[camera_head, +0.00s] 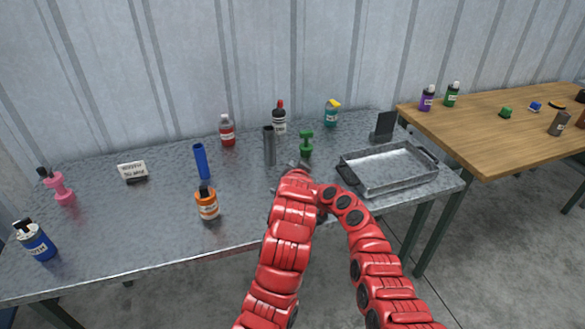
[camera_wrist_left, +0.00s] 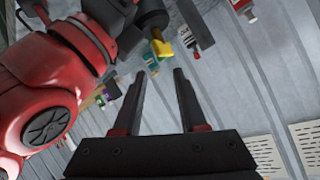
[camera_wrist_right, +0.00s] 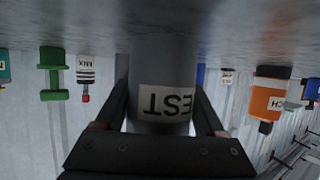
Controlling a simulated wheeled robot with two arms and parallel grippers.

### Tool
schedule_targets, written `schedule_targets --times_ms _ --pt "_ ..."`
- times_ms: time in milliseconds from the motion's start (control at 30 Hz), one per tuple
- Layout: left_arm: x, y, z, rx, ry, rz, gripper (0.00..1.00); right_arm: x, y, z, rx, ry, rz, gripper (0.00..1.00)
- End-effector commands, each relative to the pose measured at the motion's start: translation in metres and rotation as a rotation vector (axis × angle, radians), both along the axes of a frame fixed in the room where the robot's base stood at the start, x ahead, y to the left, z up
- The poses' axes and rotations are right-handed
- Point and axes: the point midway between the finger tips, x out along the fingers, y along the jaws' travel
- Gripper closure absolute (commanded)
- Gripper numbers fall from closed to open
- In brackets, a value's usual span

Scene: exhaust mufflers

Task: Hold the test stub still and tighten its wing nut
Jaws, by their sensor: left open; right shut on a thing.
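The test stub (camera_wrist_right: 163,65) is a grey cylinder with a white label, partly cut off, reading "EST" upside down in the right wrist view. My right gripper (camera_wrist_right: 160,92) is shut on it, one finger on each side. In the head view my arms hide the held stub, and I cannot make out its wing nut in any view. My left gripper (camera_wrist_left: 158,75) is open and empty, with only background bottles beyond its fingers. In the head view the end of my left arm (camera_head: 297,175) is beside my right wrist, over the table's front middle.
A grey upright tube (camera_head: 269,147), a green pump-shaped item (camera_head: 306,143) and an orange bottle (camera_head: 207,204) stand near my arms on the metal table (camera_head: 110,230). A metal tray (camera_head: 432,178) lies to the right. The table's left middle has free room.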

Motion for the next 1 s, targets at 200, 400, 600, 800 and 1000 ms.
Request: schedule_targets --times_ms 200,400,600,800,1000 --pt "-0.042 -0.013 0.008 -0.261 -0.042 0.296 0.59 0.0 -0.001 -0.002 -0.002 0.003 -0.001 0.92" --pt "-0.059 -0.01 0.013 -0.38 -0.082 0.421 0.59 0.0 -0.001 -0.002 -0.002 0.003 -0.001 0.92" --pt "-0.039 -0.003 0.004 -0.389 -0.087 0.439 0.59 0.0 -0.001 -0.002 -0.002 0.003 -0.001 0.92" --pt "-0.001 0.006 -0.011 -0.39 -0.087 0.439 0.59 0.0 -0.001 -0.002 -0.002 0.003 -0.001 0.92" --pt "0.028 0.011 -0.025 -0.387 -0.086 0.437 0.59 0.0 -0.001 -0.002 -0.002 0.003 -0.001 0.92"
